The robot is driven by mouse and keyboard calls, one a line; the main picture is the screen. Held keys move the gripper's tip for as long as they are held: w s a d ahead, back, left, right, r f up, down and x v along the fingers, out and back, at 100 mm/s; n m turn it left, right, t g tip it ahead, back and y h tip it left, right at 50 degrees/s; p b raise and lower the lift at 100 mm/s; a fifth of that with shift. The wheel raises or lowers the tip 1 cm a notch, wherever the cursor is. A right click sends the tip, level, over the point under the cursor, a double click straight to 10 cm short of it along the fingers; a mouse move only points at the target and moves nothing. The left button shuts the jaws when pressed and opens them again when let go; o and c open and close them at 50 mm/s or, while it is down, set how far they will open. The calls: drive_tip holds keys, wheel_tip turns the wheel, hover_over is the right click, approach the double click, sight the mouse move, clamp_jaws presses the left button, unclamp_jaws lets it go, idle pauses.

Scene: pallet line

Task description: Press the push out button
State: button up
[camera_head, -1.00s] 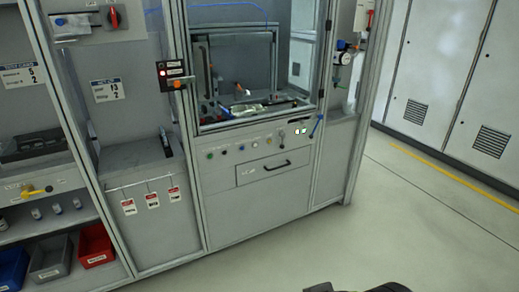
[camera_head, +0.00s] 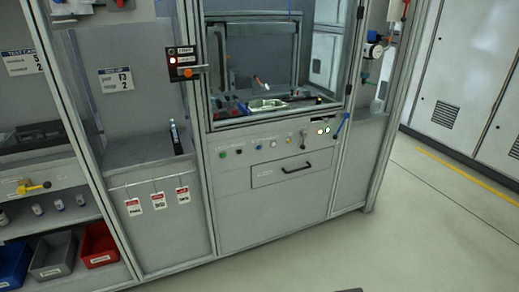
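A row of small push buttons sits on the grey control panel (camera_head: 210,161) below the window of the machine cell. From the left I see a green button (camera_head: 222,154), a dark button (camera_head: 239,150), a blue button (camera_head: 258,147) and a yellow button (camera_head: 289,139). The labels are too small to read, so I cannot tell which one is push out. A small dark sliver shows at the bottom edge, right of centre, and I cannot tell what part it is. My gripper is not recognisable in this view, and nothing is seen touching the buttons.
A drawer with a black handle (camera_head: 296,168) is below the buttons. Blue, grey and red bins (camera_head: 99,246) are at lower left. Open floor (camera_head: 440,235) lies in front and right.

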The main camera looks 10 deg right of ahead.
clamp_jaws()
idle(1.6)
